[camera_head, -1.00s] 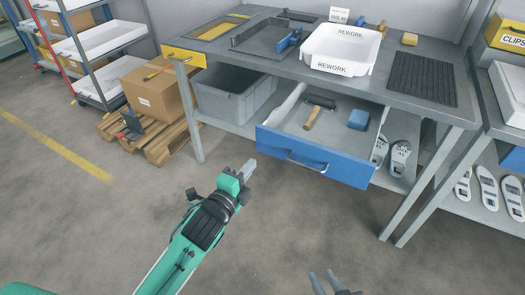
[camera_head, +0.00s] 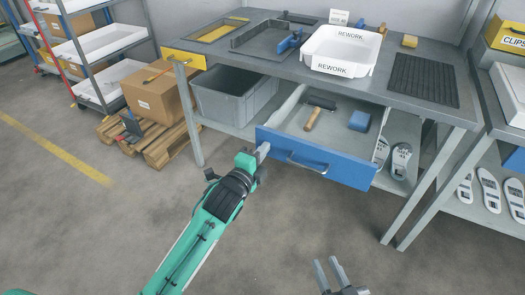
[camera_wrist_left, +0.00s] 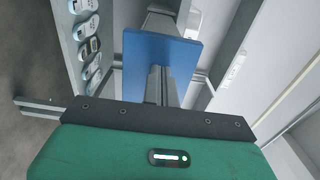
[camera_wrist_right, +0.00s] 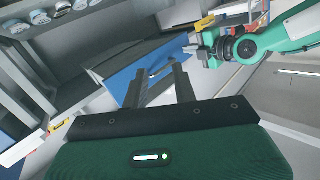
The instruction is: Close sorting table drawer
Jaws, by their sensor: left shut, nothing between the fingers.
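The sorting table (camera_head: 290,75) has a drawer with a blue front (camera_head: 340,165), which is pulled out. The drawer front carries a metal handle (camera_head: 306,163) and also shows in the left wrist view (camera_wrist_left: 165,55) and the right wrist view (camera_wrist_right: 135,70). A wooden-handled tool (camera_head: 313,118) and a blue block (camera_head: 359,120) lie in the drawer. My left gripper (camera_head: 263,150) is shut and empty at the left end of the drawer front; I cannot tell whether it touches. My right gripper (camera_head: 328,268) is open and empty, lower and nearer, with its fingers apart (camera_wrist_right: 162,85).
A white REWORK bin (camera_head: 341,50) and a dark ribbed mat (camera_head: 422,80) are on the tabletop. A grey crate (camera_head: 235,97) and insoles (camera_head: 401,158) sit on the lower shelf. Floor in front is clear.

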